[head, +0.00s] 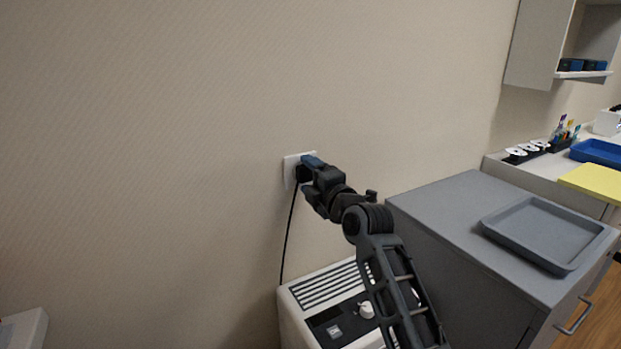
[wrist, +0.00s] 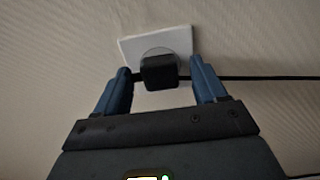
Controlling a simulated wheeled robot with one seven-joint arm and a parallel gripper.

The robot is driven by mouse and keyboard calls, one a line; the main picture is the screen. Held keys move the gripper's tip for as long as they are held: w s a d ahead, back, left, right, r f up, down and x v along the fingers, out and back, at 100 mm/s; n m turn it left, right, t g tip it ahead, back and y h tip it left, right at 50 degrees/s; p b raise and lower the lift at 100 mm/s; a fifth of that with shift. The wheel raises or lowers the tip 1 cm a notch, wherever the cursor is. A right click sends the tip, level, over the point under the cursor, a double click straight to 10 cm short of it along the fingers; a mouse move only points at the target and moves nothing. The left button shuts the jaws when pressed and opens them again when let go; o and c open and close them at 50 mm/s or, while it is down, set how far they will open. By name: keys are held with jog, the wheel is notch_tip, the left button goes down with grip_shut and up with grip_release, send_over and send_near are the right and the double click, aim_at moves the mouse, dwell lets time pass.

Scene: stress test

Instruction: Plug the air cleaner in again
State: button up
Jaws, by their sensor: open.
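A white wall outlet (head: 290,165) is on the beige wall; it also shows in the wrist view (wrist: 135,46). A black plug (wrist: 159,72) sits at the outlet's round socket and appears to be in it, though its depth cannot be told. Its black cable (head: 288,235) hangs down to the white air cleaner (head: 318,290) below. My gripper (wrist: 162,82) is open, with its blue fingers on either side of the plug and visible gaps to it. In the head view my gripper (head: 308,168) partly covers the outlet and plug.
A grey cabinet (head: 450,205) with a grey tray (head: 545,232) on top stands right of the air cleaner. A counter with a blue tray (head: 597,152) and a yellow item (head: 593,180) is farther right. The wall left of the outlet is clear.

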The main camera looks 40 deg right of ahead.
jog(key=shift+s, duration=0.1)
jog(key=v, duration=0.7)
jog(key=shift+s, duration=0.3)
jog(key=shift+a, duration=0.1)
dwell(0.3)
jog(key=s+a+f+m+g+y+p, duration=0.1)
jog(key=s+a+f+m+p, duration=0.1)
jog(key=s+a+f+m, duration=0.45)
jog(key=s+a+f+m+y+p, duration=0.1)
jog(key=s+a+f, duration=0.2)
jog(key=s+a, duration=0.75)
jog(key=s+a+r+m+y+p, duration=0.1)
jog(key=s+a+r+m+p, duration=0.1)
jog(key=s, duration=0.9)
jog(key=s+a+r+m+g+y+p, duration=0.1)
jog(key=s+a+r+m, duration=0.3)
jog(key=s, duration=0.8)
jog(key=shift+a+r+m+y+p, duration=0.4)
jog(key=shift+r+m+y, duration=0.15)
jog(key=shift+r+y, duration=0.05)
